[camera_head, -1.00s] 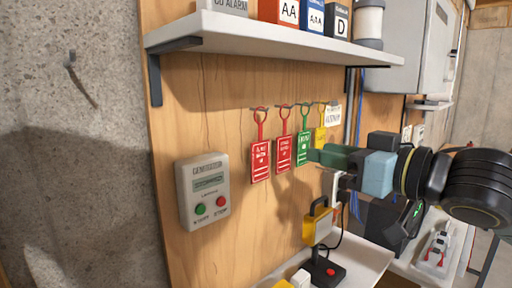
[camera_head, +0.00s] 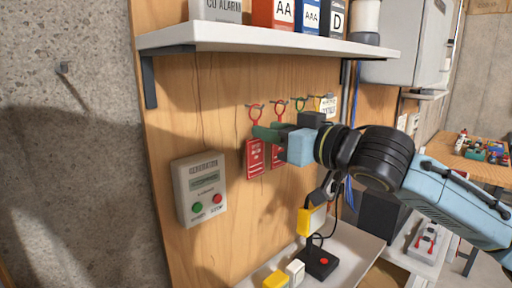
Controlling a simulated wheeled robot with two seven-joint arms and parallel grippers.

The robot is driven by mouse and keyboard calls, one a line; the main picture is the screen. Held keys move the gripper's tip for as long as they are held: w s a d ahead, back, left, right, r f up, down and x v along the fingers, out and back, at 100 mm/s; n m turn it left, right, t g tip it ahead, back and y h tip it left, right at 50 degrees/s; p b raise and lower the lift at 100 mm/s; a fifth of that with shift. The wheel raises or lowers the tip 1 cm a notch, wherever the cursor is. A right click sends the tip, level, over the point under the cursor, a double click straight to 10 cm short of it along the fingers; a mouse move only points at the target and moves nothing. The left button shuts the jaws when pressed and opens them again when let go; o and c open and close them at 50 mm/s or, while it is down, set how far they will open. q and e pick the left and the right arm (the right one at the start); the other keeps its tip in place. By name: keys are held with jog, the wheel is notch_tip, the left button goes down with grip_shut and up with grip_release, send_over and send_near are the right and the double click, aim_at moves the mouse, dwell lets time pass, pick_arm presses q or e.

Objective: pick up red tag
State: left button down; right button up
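Two red tags hang on the wooden panel by red loops from small hooks. The left red tag (camera_head: 254,160) shows its lower body below my gripper. The second red tag (camera_head: 277,158) is partly covered by my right gripper (camera_head: 262,132). My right gripper reaches in from the right, with its green fingertip across the upper part of the left red tag in the picture. I cannot tell whether it touches the tag or whether the fingers are apart. The green tag's body is hidden behind my gripper; only its loop (camera_head: 300,104) shows. My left gripper is out of view.
A white shelf (camera_head: 270,40) with battery boxes juts out above. A generator control box (camera_head: 200,188) is mounted lower left. A white label (camera_head: 325,104) hangs right of the tags. Below stand a yellow-and-black device (camera_head: 311,218) and a joystick-like box (camera_head: 318,262) on a lower shelf.

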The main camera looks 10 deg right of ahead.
jog(key=shift+x, duration=1.2)
grip_shut()
jog(key=shift+r, duration=0.1)
jog(key=shift+r, duration=0.6)
jog(key=b+v, duration=0.4)
jog(key=v, duration=1.4)
